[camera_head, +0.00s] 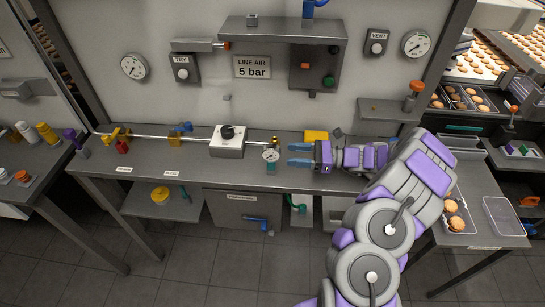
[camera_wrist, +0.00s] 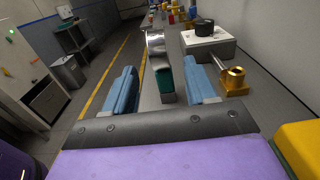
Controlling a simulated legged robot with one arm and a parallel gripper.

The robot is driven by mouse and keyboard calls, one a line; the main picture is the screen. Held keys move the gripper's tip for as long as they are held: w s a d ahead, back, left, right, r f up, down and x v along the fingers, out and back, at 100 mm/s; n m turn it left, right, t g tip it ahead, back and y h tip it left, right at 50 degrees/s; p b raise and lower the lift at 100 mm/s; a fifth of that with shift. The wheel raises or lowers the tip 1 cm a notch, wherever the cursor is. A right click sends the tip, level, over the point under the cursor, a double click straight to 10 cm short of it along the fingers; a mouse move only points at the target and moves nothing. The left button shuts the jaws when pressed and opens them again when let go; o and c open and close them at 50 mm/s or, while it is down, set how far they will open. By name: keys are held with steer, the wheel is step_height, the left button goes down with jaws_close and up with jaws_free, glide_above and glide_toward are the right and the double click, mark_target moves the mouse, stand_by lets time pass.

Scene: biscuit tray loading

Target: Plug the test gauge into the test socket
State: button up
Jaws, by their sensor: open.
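The test gauge (camera_head: 271,156) stands at the bench's front edge, its round white dial facing the front and a teal part below it. In the wrist view the gauge (camera_wrist: 156,42) shows as a silver case above a teal body. My gripper (camera_head: 290,155) is open and empty, with its blue fingers pointing left at the gauge, a small gap short of it. In the wrist view the gauge lies between the lines of the two fingers (camera_wrist: 162,88). A brass fitting (camera_head: 273,141) at the pipe's right end, likely the test socket, sits just behind the gauge; it also shows in the wrist view (camera_wrist: 235,81).
A white-topped box with a black knob (camera_head: 227,141) stands left of the gauge on the bench (camera_head: 190,160). A yellow block (camera_head: 316,135) lies behind my gripper. A metal shelf and regulator panel (camera_head: 283,28) hang on the wall above.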

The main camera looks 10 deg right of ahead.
mark_target(266, 152)
steer(key=b+x, duration=0.2)
steer(key=x, duration=0.7)
steer(key=shift+w+a+b, duration=0.1)
steer(key=shift+a+b, duration=0.2)
steer(key=shift+c, duration=0.2)
jaws_close()
